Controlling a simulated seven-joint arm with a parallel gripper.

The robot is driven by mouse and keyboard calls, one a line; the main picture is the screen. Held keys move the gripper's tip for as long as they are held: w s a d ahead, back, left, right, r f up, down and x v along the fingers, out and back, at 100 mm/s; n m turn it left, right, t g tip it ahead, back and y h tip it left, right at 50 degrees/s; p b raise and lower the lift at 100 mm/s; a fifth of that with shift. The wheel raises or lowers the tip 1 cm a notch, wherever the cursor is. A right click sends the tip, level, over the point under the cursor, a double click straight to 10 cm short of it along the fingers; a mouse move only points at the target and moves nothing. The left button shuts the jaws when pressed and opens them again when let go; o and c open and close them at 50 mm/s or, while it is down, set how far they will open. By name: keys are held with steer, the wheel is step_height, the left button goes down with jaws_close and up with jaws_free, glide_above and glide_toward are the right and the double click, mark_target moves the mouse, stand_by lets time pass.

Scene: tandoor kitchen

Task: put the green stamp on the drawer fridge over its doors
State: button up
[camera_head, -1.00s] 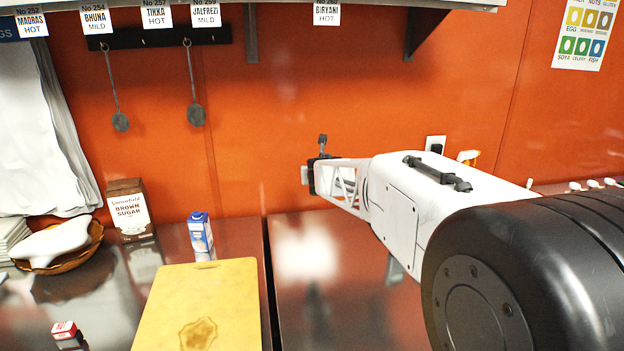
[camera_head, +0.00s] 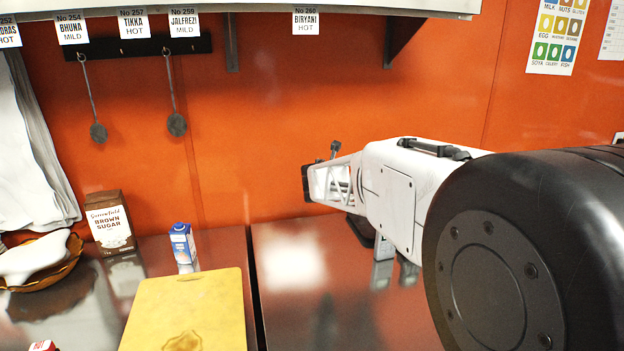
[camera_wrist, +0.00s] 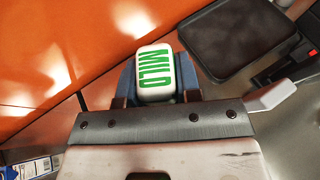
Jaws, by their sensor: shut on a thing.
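My gripper (camera_wrist: 158,88) is shut on the green stamp (camera_wrist: 154,72), a white block with rounded corners and green letters reading MILD on its face. The stamp sits between the two blue-grey fingers in the wrist view, its lettered face toward the camera. In the head view my gripper (camera_head: 306,184) is above the right steel counter, in front of the orange wall, and the stamp cannot be made out there. No drawer fridge doors can be made out in either view.
A steel counter (camera_head: 293,310) lies below my arm. To the left are a yellow cutting board (camera_head: 205,305), a blue-white carton (camera_head: 182,243) and a brown sugar box (camera_head: 109,222). A shelf (camera_head: 350,8) hangs above. A black flat-topped object (camera_wrist: 237,40) is near the gripper in the wrist view.

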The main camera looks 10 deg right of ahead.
steer(key=s+d+m+g+h, duration=0.4)
steer(key=s+d+m+g, duration=0.3)
steer(key=s, duration=0.4)
steer(key=s+d+m+g+h, duration=0.4)
steer(key=s+d+m+g, duration=0.15)
steer(key=s+d, duration=0.4)
step_height(320, 180, down, 14)
steer(key=shift+s+a, duration=0.15)
steer(key=shift+s, duration=0.15)
steer(key=shift+y, duration=0.3)
steer(key=shift+f, duration=3.35)
steer(key=shift+f, duration=0.6)
steer(key=o, duration=1.1)
steer(key=shift+c, duration=0.2)
steer(key=shift+a, duration=0.1)
